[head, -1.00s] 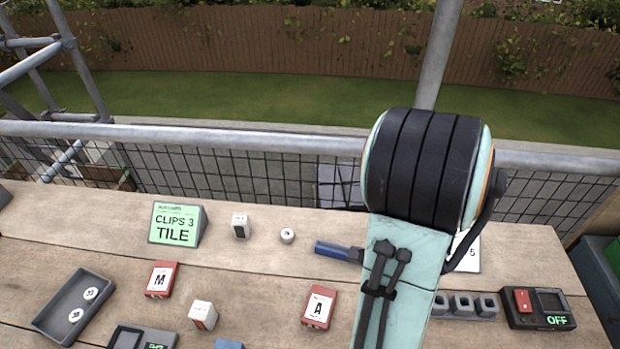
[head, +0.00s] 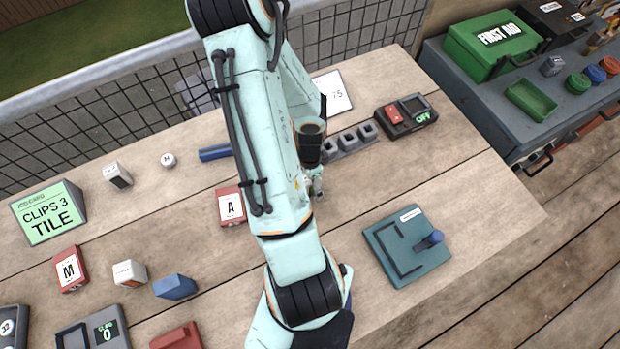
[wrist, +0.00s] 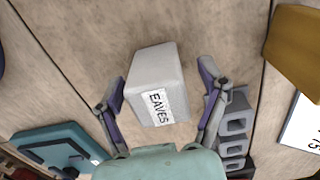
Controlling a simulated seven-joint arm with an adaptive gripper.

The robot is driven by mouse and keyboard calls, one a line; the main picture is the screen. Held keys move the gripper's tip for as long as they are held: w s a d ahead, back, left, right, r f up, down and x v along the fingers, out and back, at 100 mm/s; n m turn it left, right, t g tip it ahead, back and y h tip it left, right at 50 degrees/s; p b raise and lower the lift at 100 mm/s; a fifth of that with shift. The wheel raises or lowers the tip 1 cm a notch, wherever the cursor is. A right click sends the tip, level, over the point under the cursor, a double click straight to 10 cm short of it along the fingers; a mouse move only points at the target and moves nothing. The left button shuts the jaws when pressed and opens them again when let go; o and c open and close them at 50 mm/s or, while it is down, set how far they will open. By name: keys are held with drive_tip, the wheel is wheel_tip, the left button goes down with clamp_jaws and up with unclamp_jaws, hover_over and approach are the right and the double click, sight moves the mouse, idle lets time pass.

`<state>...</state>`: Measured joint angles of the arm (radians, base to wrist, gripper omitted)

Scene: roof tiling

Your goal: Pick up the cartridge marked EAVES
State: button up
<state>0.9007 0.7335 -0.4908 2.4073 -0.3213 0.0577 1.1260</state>
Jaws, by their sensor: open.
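The cartridge marked EAVES (wrist: 155,97) is a pale grey-white block with a white label, in the middle of the wrist view on the wooden bench. My gripper (wrist: 162,82) is open, with one purple-grey finger on each side of the cartridge. A gap shows between each finger and the block, and nothing is gripped. In the head view my arm hides the cartridge and most of my gripper.
A row of grey sockets (wrist: 235,135) stands close to the right finger. A teal plate (head: 408,245) with a blue knob lies to the right in the head view. A red block marked A (head: 231,206) and an OFF switch box (head: 407,116) are nearby. The bench right of my arm is partly clear.

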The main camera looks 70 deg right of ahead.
drive_tip(key=c, duration=1.2)
drive_tip(key=shift+c, duration=0.2)
